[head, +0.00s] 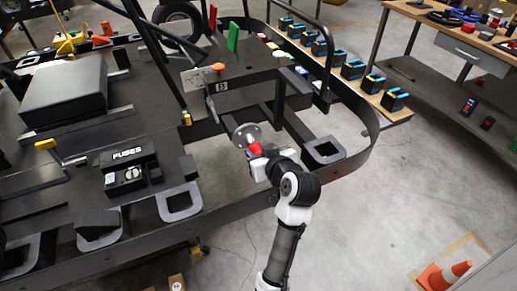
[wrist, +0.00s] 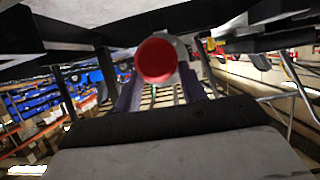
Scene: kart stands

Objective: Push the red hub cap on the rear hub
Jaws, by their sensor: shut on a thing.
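The red hub cap (head: 255,149) is held in my gripper (head: 254,153), just in front of a grey round disc (head: 244,132) on the kart frame, which looks like the rear hub. In the wrist view the cap (wrist: 156,60) shows as a red cup facing the camera, between the two dark fingers of my gripper (wrist: 160,88). A pale grey rounded part shows around and behind the cap there. I cannot tell whether the cap touches the hub.
The kart frame's curved black rail (head: 358,152) runs to the right of my gripper. A fuse box (head: 128,160) is at left.

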